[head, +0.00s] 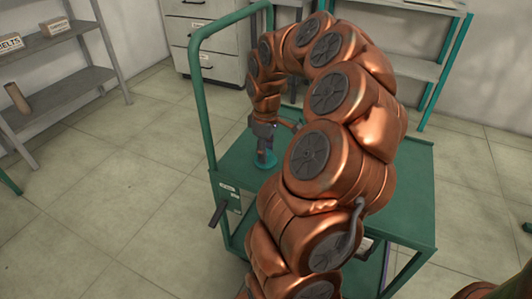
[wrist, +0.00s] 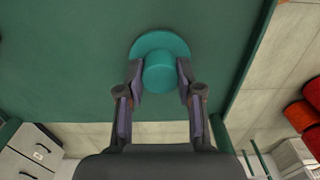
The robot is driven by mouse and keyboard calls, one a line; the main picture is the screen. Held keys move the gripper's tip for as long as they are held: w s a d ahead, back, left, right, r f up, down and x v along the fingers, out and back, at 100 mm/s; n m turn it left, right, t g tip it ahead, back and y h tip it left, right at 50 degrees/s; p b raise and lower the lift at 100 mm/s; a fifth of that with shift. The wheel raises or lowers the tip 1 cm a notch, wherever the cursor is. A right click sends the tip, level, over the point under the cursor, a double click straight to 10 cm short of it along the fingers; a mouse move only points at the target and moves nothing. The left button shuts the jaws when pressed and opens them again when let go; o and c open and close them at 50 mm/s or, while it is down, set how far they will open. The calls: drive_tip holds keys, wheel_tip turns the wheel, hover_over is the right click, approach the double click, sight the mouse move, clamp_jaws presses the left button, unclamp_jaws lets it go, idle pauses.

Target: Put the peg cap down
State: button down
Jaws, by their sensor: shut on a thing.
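The peg cap (wrist: 160,46) is teal, with a wide round flange and a narrower round knob. In the wrist view my gripper (wrist: 160,70) has one finger on each side of the knob and is shut on it. In the head view the cap (head: 265,163) shows below my gripper (head: 264,146), upright at the left part of the green cart top (head: 408,172). The flange looks to be at or very close to the cart top; I cannot tell whether it touches. My arm hides much of the cart top.
The cart's green handle (head: 203,105) rises at its left side. Grey shelves (head: 60,95) with boxes stand at the left, a drawer cabinet (head: 208,40) behind. The cart top around the cap looks bare in the wrist view.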

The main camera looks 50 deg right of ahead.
drive_tip(key=shift+f, duration=0.15)
drive_tip(key=c, duration=0.7)
unclamp_jaws()
drive_tip(key=shift+c, duration=0.2)
wheel_tip(320, 180, up, 12)
drive_tip(key=p, duration=0.2)
